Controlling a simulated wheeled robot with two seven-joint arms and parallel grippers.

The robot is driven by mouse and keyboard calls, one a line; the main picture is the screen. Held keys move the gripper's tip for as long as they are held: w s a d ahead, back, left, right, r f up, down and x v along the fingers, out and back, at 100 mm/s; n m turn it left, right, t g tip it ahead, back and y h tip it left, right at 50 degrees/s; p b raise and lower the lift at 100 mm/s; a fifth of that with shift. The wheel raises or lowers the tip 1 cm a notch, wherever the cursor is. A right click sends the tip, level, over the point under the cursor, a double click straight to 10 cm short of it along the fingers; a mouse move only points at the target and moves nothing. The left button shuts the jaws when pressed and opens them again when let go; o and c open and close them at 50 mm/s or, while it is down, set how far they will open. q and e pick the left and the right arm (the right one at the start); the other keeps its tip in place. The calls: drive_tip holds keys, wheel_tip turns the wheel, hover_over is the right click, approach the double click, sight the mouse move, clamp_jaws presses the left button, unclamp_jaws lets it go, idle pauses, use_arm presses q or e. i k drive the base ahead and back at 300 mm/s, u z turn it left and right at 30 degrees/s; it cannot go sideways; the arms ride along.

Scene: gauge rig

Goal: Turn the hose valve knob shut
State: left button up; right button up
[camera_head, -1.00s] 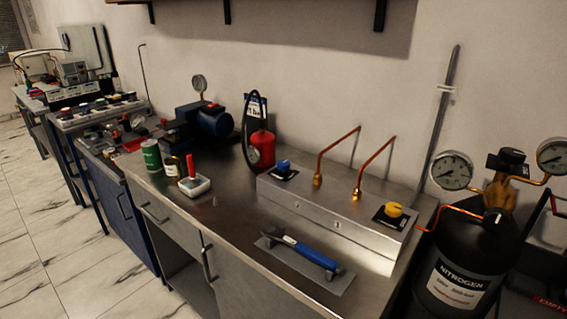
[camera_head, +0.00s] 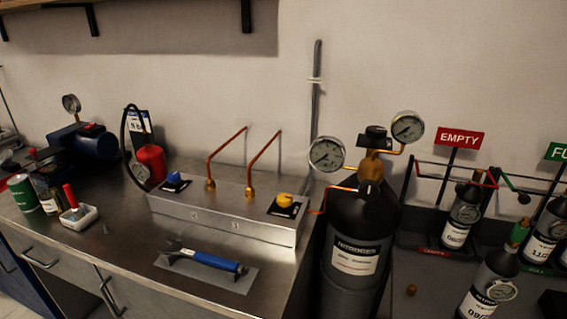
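Neither of my grippers shows in the head view. A steel box on the bench carries two knobs on dark plates, a blue knob (camera_head: 173,179) at its left end and a yellow knob (camera_head: 284,200) at its right end. A black nitrogen cylinder (camera_head: 352,230) stands right of the bench. Its brass regulator has a small dark knob (camera_head: 369,189) at the front, near an orange hose or pipe (camera_head: 322,202). I cannot tell which of these is the hose valve knob, nor whether any is open or shut.
A blue-handled wrench (camera_head: 208,260) lies on a grey mat at the bench front. Two copper pipes (camera_head: 263,162) rise from the steel box (camera_head: 222,222). Left are a red canister (camera_head: 150,163) and a white tray (camera_head: 79,219). Small cylinders (camera_head: 459,217) stand right, by an EMPTY sign (camera_head: 460,137).

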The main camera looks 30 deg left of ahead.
sight(174, 177)
drive_tip(key=z, duration=2.1)
drive_tip(key=k, duration=1.8)
drive_tip(key=u, duration=1.8)
